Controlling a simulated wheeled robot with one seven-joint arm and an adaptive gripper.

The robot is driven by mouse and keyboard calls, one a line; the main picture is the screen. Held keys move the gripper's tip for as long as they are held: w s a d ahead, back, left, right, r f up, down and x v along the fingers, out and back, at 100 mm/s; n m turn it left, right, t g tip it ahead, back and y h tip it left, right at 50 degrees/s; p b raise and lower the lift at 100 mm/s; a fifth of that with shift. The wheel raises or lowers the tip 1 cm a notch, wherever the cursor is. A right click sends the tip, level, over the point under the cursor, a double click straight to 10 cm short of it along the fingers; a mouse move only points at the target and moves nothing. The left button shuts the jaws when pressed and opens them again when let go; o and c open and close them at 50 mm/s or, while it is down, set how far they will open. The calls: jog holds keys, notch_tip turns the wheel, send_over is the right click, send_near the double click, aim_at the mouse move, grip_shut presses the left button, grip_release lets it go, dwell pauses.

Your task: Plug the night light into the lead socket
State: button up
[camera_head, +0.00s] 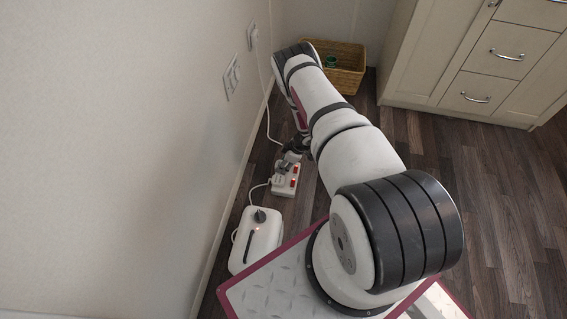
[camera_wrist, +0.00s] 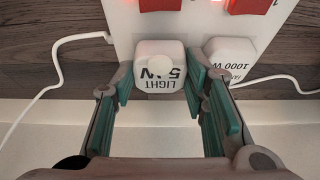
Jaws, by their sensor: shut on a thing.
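The night light (camera_wrist: 160,72) is a small white block marked "LIGHT 5 W". My gripper (camera_wrist: 160,84) is shut on it, with a green-padded finger on each side. The lead socket (camera_wrist: 205,22) is a white strip with lit red switches, seen directly behind the night light. Its white body also shows on the floor by the wall in the head view (camera_head: 282,191). I cannot tell whether the night light is seated or just above the strip, as its pins and the outlet are hidden. In the head view my gripper (camera_head: 292,163) is over the strip's far end, and the night light cannot be made out.
A white plug marked "1000 W" (camera_wrist: 229,54) sits on the strip close beside my right finger. A white appliance (camera_head: 262,236) with a dark knob stands by the strip's near end. Wall sockets (camera_head: 232,76), a wicker basket (camera_head: 345,82) and drawers (camera_head: 490,65) lie farther off. Floor to the right is clear.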

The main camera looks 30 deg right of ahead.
jog(key=shift+f, duration=0.3)
jog(key=o, duration=1.2)
jog(key=shift+s, duration=0.1)
jog(key=v, duration=1.2)
jog(key=shift+w+r, duration=0.15)
jog(key=shift+w, duration=0.1)
